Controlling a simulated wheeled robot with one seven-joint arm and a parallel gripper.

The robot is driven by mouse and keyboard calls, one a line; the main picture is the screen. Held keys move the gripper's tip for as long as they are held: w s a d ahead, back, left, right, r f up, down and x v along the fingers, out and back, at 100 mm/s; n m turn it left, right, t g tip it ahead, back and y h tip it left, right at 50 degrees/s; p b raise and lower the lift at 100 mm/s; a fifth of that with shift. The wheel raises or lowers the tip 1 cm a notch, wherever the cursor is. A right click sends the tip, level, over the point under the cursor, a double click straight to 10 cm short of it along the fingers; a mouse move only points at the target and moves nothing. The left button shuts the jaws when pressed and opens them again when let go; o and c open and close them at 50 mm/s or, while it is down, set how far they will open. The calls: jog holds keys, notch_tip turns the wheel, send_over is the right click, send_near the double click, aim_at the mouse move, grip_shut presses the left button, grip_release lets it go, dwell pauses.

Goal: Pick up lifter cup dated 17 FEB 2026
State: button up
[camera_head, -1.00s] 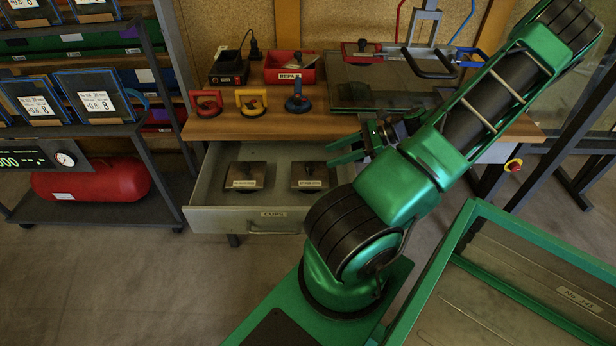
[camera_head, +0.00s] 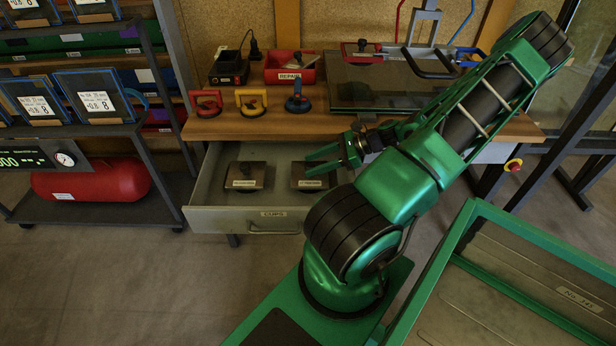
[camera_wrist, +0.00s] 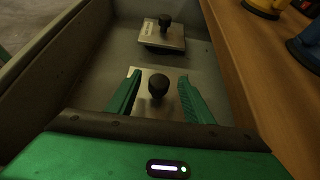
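Two lifter cups lie in the open drawer, each a flat square plate with a black knob and a pale label. The left cup (camera_head: 245,176) and the right cup (camera_head: 309,177) stand side by side; their labels are too small to read for a date. My gripper (camera_head: 312,161) is open above the right cup. In the wrist view, the fingers of my gripper (camera_wrist: 156,98) lie either side of the black knob of the near cup (camera_wrist: 158,88), without visibly closing on it. The other cup (camera_wrist: 163,35) is farther off in that view.
The drawer (camera_head: 230,217) is marked CUPS and hangs open under the wooden bench (camera_head: 240,124). On the bench stand red, yellow and blue handled lifters (camera_head: 251,102), a red REPAIR bin (camera_head: 290,70) and a glass pane. A shelf rack with a red tank (camera_head: 92,180) is at left.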

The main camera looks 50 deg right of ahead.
grip_shut()
jog(key=shift+r, duration=0.1)
